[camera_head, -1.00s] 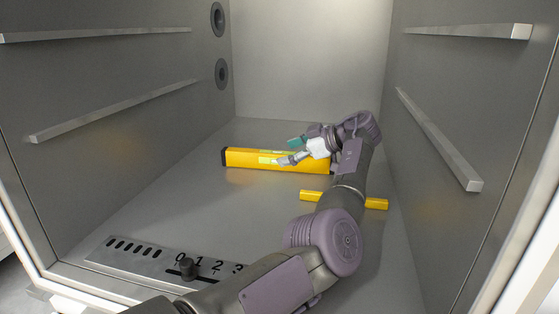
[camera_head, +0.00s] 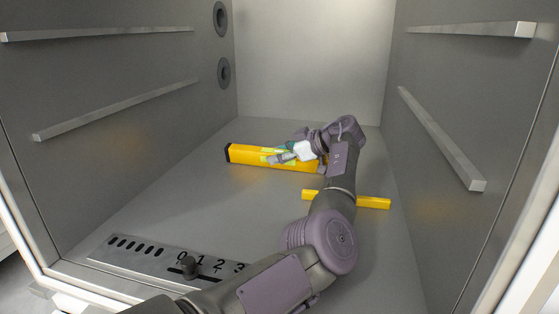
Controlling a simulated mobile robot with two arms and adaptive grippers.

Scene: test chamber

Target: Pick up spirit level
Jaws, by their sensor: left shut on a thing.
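The spirit level (camera_head: 248,155) is a long yellow bar with a black end cap and greenish vials. It lies near the back of the chamber floor, its right end hidden behind my arm. My left gripper (camera_head: 276,156) is at the level's middle, its fingers around the bar, shut on it. I cannot tell whether the level is clear of the floor. My right gripper is not in view.
A thin yellow bar (camera_head: 375,202) lies on the floor, partly behind my left arm. A metal plate (camera_head: 130,254) with slots, numbers and a dark knob (camera_head: 189,267) is at the front left. Ledges (camera_head: 440,135) line both side walls.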

